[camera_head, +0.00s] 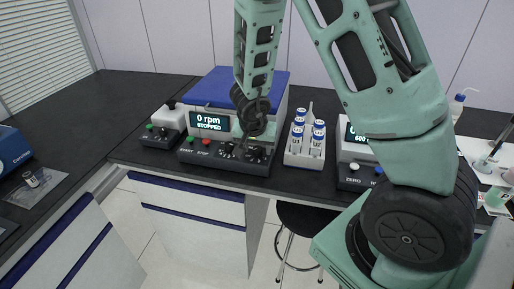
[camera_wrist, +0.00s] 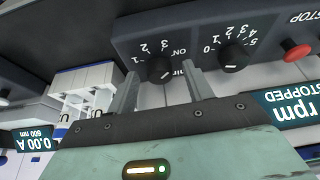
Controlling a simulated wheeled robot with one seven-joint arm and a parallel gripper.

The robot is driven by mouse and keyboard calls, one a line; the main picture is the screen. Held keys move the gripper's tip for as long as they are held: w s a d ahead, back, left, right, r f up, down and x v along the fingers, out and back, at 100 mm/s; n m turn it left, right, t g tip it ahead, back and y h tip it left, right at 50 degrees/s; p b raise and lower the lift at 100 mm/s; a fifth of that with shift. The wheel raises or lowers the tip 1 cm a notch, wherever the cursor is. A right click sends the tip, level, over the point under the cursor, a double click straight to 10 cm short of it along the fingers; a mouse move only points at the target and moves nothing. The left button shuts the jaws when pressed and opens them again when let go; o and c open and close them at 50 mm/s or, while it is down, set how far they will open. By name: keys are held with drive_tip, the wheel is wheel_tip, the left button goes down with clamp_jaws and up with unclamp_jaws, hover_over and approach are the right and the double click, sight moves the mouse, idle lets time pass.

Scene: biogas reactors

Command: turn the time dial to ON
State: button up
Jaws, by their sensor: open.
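The time dial (camera_wrist: 160,68) is a black knob with a 1, 2, 3 and ON scale on the dark front panel of the centrifuge-like device. The wrist view shows it upside down. I cannot tell exactly where its mark points. My gripper (camera_wrist: 162,74) is open, with one finger on each side of this dial in the picture; contact cannot be made out. In the head view the time dial (camera_head: 254,154) is the right one of two knobs, just below my wrist, and my fingertips are hard to make out there.
A second knob with a 0–5 scale (camera_wrist: 233,57) sits beside the time dial, then a red stop button (camera_wrist: 296,51). The display (camera_head: 209,121) reads 0 rpm STOPPED. A vial rack (camera_head: 295,158) and a second instrument (camera_head: 350,176) stand to the right.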

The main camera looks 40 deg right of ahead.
drive_tip(key=c, duration=1)
drive_tip(key=shift+r+m+p, duration=0.3)
drive_tip(key=shift+m+p, duration=0.2)
drive_tip(key=shift+p, duration=0.7)
drive_tip(key=m+g+p, duration=0.1)
drive_tip(key=m+p, duration=0.1)
drive_tip(key=p, duration=0.1)
drive_tip(key=shift+w+h+p, duration=0.1)
drive_tip(key=shift+h+p, duration=0.2)
drive_tip(key=shift+p, duration=0.1)
drive_tip(key=shift+a+m+p, duration=0.1)
drive_tip(key=shift+m+p, duration=0.3)
drive_tip(key=shift+p, duration=0.65)
drive_tip(key=shift+f+m+g+p, duration=0.3)
drive_tip(key=shift+m+p, duration=0.1)
drive_tip(key=shift+p, duration=0.1)
drive_tip(key=shift+o, duration=0.2)
drive_tip(key=o, duration=1)
drive_tip(key=shift+c, duration=0.2)
